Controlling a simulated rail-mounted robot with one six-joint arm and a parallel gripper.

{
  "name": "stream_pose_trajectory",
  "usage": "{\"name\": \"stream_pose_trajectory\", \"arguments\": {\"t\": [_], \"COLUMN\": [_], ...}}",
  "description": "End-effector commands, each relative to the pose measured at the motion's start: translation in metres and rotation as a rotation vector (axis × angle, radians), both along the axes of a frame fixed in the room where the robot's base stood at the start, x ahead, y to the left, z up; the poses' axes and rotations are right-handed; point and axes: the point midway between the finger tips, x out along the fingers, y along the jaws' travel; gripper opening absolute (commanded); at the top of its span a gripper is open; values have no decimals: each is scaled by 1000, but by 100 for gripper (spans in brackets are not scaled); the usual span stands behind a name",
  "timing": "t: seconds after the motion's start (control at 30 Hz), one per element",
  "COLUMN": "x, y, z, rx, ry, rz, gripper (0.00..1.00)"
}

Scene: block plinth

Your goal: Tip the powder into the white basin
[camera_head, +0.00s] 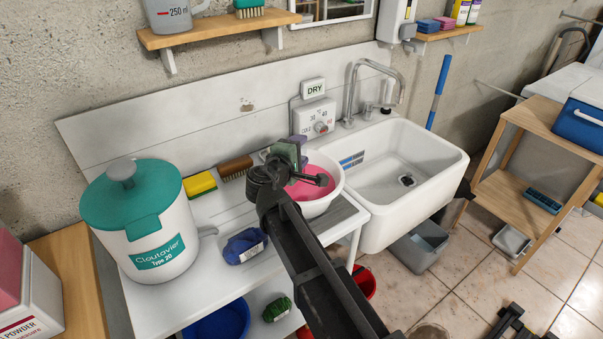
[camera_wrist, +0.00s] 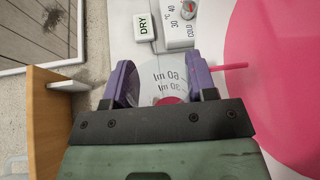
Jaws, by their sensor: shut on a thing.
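My gripper (camera_head: 299,146) is above the left side of the white basin (camera_head: 319,210). The basin stands on the white bench beside the sink and holds a pink fill (camera_head: 312,187). In the wrist view my gripper (camera_wrist: 161,78) has its purple fingers closed on a clear measuring cup (camera_wrist: 163,73) marked 30 ml and 60 ml. Some pink shows low in the cup. A thin pink strip (camera_wrist: 230,66) runs from the right finger toward the basin; I cannot tell whether it is falling powder. In the head view the cup is hidden.
A teal-lidded tub (camera_head: 140,222), yellow sponge (camera_head: 199,185), brown brush (camera_head: 236,166) and blue bundle (camera_head: 244,246) stand left of the basin. The white sink (camera_head: 440,172) is to the right. The control box (camera_head: 313,118) and tap (camera_head: 352,92) are behind.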

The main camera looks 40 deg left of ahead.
Motion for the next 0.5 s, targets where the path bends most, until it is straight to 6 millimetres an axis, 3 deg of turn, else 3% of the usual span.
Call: {"name": "stream_pose_trajectory", "arguments": {"t": [0.5], "x": [0], "y": [-1], "z": [-3], "rx": [33], "ry": [6], "rz": [0], "gripper": [29]}}
